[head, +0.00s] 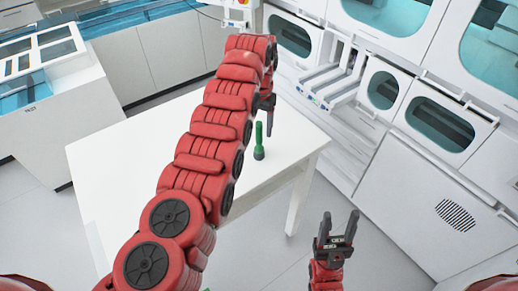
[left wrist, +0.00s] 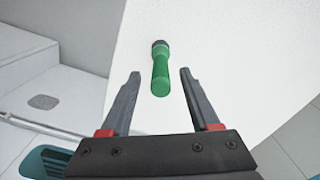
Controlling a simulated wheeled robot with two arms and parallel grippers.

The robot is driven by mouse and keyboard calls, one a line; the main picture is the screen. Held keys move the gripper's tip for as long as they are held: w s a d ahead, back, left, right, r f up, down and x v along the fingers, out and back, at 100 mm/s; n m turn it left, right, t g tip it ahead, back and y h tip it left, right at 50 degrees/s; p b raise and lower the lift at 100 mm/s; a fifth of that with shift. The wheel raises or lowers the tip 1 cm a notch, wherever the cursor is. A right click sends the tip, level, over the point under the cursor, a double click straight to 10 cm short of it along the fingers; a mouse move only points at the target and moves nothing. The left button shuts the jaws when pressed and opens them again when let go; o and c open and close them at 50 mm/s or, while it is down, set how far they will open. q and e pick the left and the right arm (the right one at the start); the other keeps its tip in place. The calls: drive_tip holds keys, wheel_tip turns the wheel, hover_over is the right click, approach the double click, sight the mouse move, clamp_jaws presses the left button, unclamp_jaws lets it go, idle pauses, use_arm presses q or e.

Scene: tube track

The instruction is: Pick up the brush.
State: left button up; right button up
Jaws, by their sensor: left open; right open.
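The brush (head: 259,139) has a green handle and a dark lower end. My left gripper (head: 268,112) is just beyond the brush in the head view, partly hidden by my own arm. In the left wrist view, the brush (left wrist: 160,70) shows between and slightly past the open fingertips of the left gripper (left wrist: 159,73), with gaps on both sides. No contact is visible. My right gripper (head: 339,215) is open and empty, to the right of the table.
My left arm covers much of the table in the head view. White cabinets with windowed doors (head: 436,122) stand along the right. A white bench unit (head: 40,105) with blue panels stands at the left. The table's left part is bare.

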sight(259, 139)
use_arm(q)
drive_tip(key=shift+s+f+p, duration=0.1)
drive_tip(key=shift+f+p, duration=0.35)
drive_tip(key=shift+p, duration=0.15)
wheel_tip(259, 139, down, 4)
drive_tip(key=shift+a+r+p, duration=0.1)
drive_tip(key=shift+r+p, duration=0.15)
drive_tip(key=shift+p, duration=0.95)
drive_tip(key=shift+f, duration=0.5)
clamp_jaws()
